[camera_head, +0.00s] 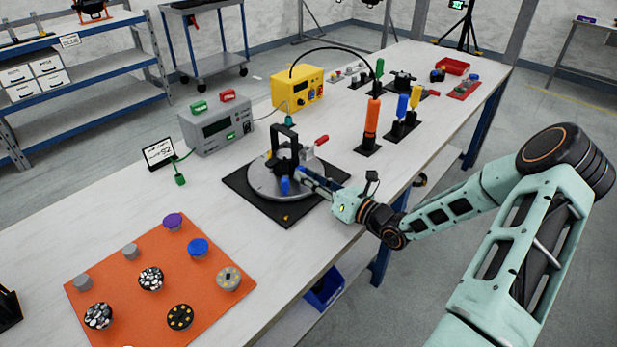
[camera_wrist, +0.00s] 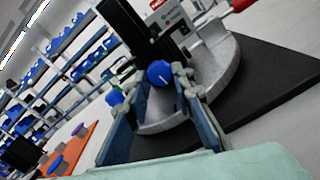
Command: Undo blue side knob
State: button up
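A round blue knob (camera_wrist: 160,72) with a white line on its face sits in the wrist view at the foot of a black upright bracket (camera_head: 285,150) on a round grey plate (camera_head: 262,187). My gripper (camera_head: 303,177) reaches in from the right in the head view. In the wrist view its two fingers (camera_wrist: 161,76) stand apart, one on each side of this knob. Whether both pads press on it is unclear. A second blue knob (camera_wrist: 115,97), lower on the fixture, shows left of the fingers; it also shows in the head view (camera_head: 285,185).
The plate stands on a black base (camera_head: 290,217). A grey instrument box (camera_head: 217,124) and a yellow box (camera_head: 297,88) stand farther back. An orange mat (camera_head: 150,240) with several round caps lies front left.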

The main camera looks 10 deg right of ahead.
jog(key=shift+n, duration=0.3)
grip_shut()
jog(key=n, duration=0.3)
jog(key=shift+n+b, duration=0.5)
jog(key=shift+n, duration=1.6)
jog(key=o, duration=0.8)
grip_release()
jog(key=shift+c, duration=0.2)
jog(key=v, duration=1.2)
